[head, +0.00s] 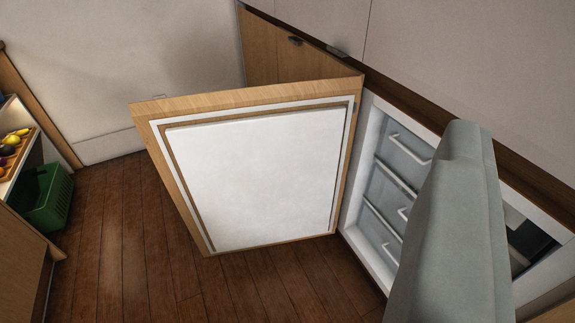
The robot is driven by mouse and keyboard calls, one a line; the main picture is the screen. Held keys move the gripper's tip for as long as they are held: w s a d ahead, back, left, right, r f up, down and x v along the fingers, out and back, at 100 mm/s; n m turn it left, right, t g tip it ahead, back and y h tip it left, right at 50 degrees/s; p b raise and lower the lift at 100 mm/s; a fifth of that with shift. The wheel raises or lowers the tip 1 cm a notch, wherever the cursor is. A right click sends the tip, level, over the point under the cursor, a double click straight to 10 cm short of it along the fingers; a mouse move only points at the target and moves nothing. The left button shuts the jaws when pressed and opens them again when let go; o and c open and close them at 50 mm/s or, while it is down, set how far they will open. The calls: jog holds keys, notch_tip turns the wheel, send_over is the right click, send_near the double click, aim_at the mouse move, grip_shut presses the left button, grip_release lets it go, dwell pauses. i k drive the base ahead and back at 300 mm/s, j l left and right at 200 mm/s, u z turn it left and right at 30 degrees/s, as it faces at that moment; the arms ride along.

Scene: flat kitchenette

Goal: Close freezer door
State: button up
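The freezer door (255,180) stands wide open in the head view. It has a wooden outer frame and a white inner panel facing me. Its hinge side is at the right, next to the freezer (352,213). Inside the freezer are several clear drawers (402,165) with white handles. A grey part of my arm covers the right part of the freezer opening. My gripper's fingers are not visible, and nothing of mine touches the door in view.
The wooden floor (120,240) is clear left of and below the door. A green basket (48,200) and a shelf with fruit (14,145) stand at the left. Cabinets with a pale front (460,65) run along the upper right. A pale wall (120,60) is behind.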

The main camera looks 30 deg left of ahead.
aim_at(256, 167)
jog(key=k+l+z, duration=0.1)
jog(key=k+z, duration=0.25)
jog(key=k, duration=0.3)
jog(key=z, duration=0.45)
jog(key=j+z, duration=0.15)
jog(key=z, duration=0.7)
jog(key=j+z, duration=0.1)
jog(key=z, duration=0.3)
jog(key=k+j, duration=0.3)
jog(key=j, duration=0.4)
jog(key=k+j, duration=0.25)
jog(key=j, duration=0.4)
jog(key=k+j, duration=0.3)
jog(key=j, duration=0.4)
jog(key=k+j+z, duration=0.1)
jog(key=k+j, duration=0.15)
jog(key=j, duration=0.45)
jog(key=k+j, duration=0.3)
jog(key=j, duration=0.35)
jog(key=k+j, duration=0.3)
jog(key=j, duration=0.4)
jog(key=k+j, duration=0.3)
jog(key=j, duration=0.35)
jog(key=k+j, duration=0.3)
jog(key=j, duration=0.35)
jog(key=z, duration=0.05)
